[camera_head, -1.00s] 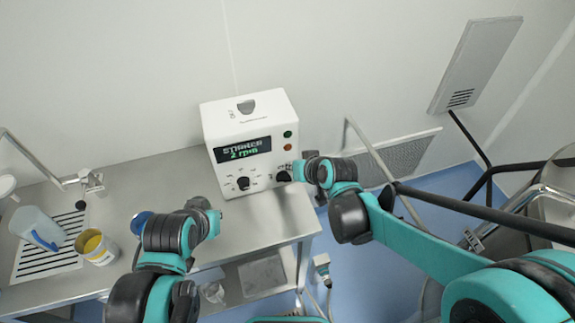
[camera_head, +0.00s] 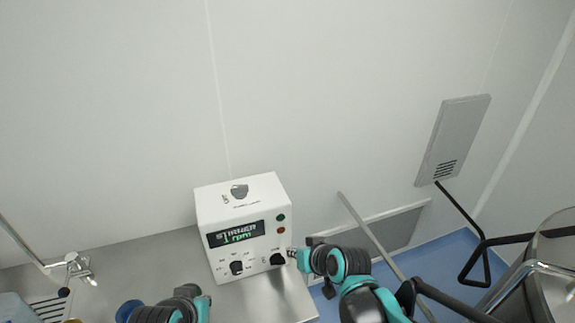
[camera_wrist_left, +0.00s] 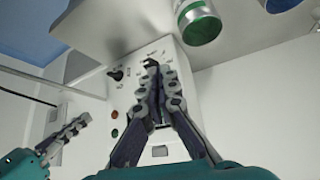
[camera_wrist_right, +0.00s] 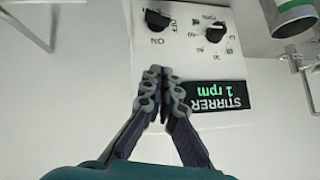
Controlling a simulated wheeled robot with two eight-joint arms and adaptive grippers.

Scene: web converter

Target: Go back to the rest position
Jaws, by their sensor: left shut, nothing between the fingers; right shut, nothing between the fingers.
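The white stirrer box (camera_head: 240,205) stands on the metal table with two black knobs on its front. Its display reads "STIRRER 1 rpm" in the right wrist view (camera_wrist_right: 217,95). My right gripper (camera_head: 291,253) is shut and empty, close to the right knob (camera_head: 278,259); I cannot tell whether it touches. In the right wrist view its fingertips (camera_wrist_right: 157,72) lie in front of the panel. My left gripper (camera_wrist_left: 151,68) is shut and empty, with the box behind it in the left wrist view. In the head view my left arm shows at the bottom edge, its fingers not clear.
The metal table (camera_head: 120,265) has a tap (camera_head: 77,268) and drain grate at the left. A metal can (camera_wrist_left: 199,22) stands near the box. Black bars (camera_head: 482,262) and a steel vessel (camera_head: 545,285) stand at the right.

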